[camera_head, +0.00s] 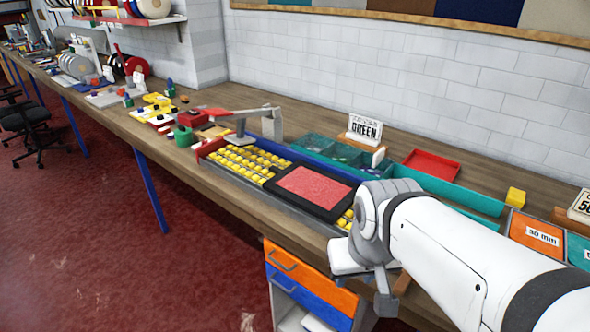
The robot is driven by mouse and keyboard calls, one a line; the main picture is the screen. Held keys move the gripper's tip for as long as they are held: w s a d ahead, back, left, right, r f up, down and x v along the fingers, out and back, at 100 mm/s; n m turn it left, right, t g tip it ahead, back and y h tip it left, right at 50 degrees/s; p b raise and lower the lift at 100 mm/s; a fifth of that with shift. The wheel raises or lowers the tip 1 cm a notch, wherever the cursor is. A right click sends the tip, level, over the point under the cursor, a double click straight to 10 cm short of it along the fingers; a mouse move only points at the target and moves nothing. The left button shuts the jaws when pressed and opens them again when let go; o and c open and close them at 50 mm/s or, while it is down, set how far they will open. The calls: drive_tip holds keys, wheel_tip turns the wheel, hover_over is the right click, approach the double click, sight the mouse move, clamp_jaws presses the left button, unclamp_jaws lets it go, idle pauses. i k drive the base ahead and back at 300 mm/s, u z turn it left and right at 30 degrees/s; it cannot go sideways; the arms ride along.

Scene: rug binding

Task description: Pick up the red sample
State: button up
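A flat red textured piece (316,187), which looks like the red sample, lies in a black frame (284,198) on a bed of yellow rollers (247,158). My white arm reaches in from the lower right. Its end, my gripper (374,285), is at the bench's front edge, to the right of and nearer than the red piece, and apart from it. The wrist hides part of the gripper, and I cannot see whether the fingers are apart. Nothing shows clearly in it.
A hinged arm (238,115) rises left of the rollers. An orange-and-blue drawer unit (308,288) is below.

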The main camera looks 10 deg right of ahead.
sight(307, 185)
drive_tip(key=u, duration=2)
drive_tip(key=i, duration=2.45)
drive_tip(key=z, duration=3.45)
drive_tip(key=i, duration=0.4)
